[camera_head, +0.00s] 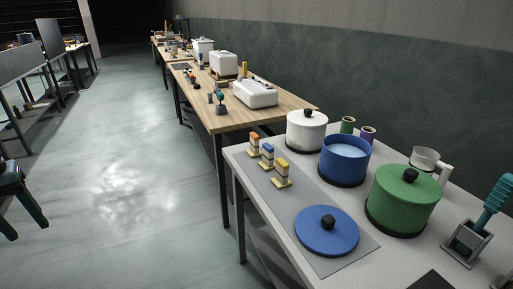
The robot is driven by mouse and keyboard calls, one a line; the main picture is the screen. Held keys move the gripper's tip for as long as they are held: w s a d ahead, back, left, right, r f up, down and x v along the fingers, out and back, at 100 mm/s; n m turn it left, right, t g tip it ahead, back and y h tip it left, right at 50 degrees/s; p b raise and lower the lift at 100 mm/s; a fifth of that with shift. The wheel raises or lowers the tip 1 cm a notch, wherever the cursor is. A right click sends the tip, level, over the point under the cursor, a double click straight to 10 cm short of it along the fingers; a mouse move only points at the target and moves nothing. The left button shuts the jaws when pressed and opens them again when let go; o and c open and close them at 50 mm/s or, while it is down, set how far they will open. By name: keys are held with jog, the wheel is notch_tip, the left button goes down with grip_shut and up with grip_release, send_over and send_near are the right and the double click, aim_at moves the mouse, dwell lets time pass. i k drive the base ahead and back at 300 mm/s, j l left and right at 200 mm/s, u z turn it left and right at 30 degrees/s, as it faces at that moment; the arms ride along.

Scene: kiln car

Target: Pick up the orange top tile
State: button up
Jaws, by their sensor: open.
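The orange top tile (254,136) sits on top of a small stack of pale and dark layers, which stands upright on a yellow base. This stack is at the far left end of a grey mat (335,264) on the near white table. Just in front of it, in a slanting row, stand a similar stack with a blue top tile (267,149) and one with a yellow top tile (281,163). The stacks stand close together but look apart. My gripper is not in view.
A blue lid (327,235) with a black knob lies on the mat's near end. A white pot (307,137), blue pot (344,166) and green pot (403,205) stand behind the stacks. A wooden table (265,119) adjoins at the back. The floor (130,190) to the left is open.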

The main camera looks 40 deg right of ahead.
aim_at(254, 151)
jog(key=i+l+z, duration=0.1)
jog(key=z, duration=0.3)
jog(key=i+z, duration=0.2)
jog(key=z, duration=0.2)
jog(key=i+z, duration=0.2)
jog(key=i, duration=0.45)
jog(key=i+j+z, duration=0.15)
jog(key=i, duration=0.45)
